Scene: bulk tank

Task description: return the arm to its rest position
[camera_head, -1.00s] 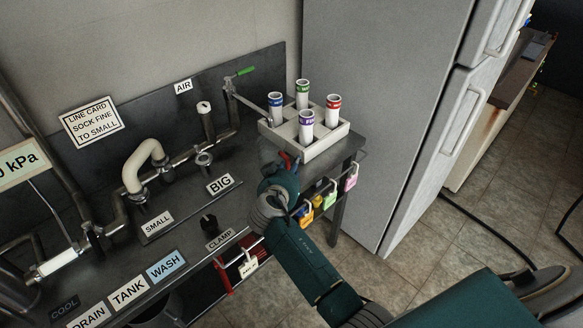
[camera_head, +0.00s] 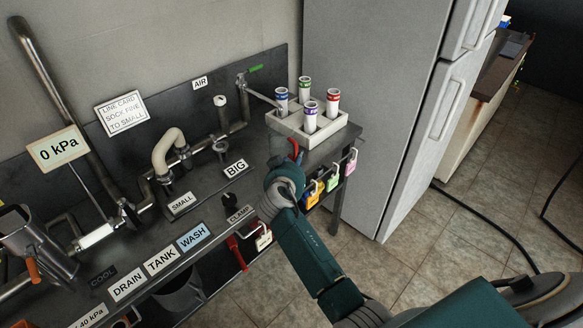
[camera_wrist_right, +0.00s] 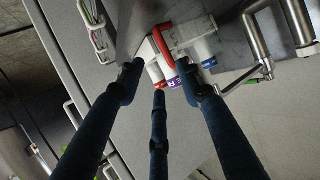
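My right arm (camera_head: 318,252) comes in from the lower right in the head view and reaches to the bench's right end. Its wrist is in front of the white rack (camera_head: 332,131), and its fingertips are mostly hidden there. In the right wrist view my right gripper (camera_wrist_right: 160,76) has its three dark fingers spread apart, with nothing visibly held. A red bent piece (camera_wrist_right: 163,46) shows beyond the fingertips; I cannot tell what it belongs to. My left gripper is in neither view.
The rack holds several white tubes with coloured bands, including a purple one (camera_head: 311,116). Pipes and valves stand on the bench. Padlocks (camera_head: 331,183) hang at its right edge. A metal jug (camera_head: 45,243) is at the left. A grey fridge (camera_head: 385,120) stands behind right; floor is open at the right.

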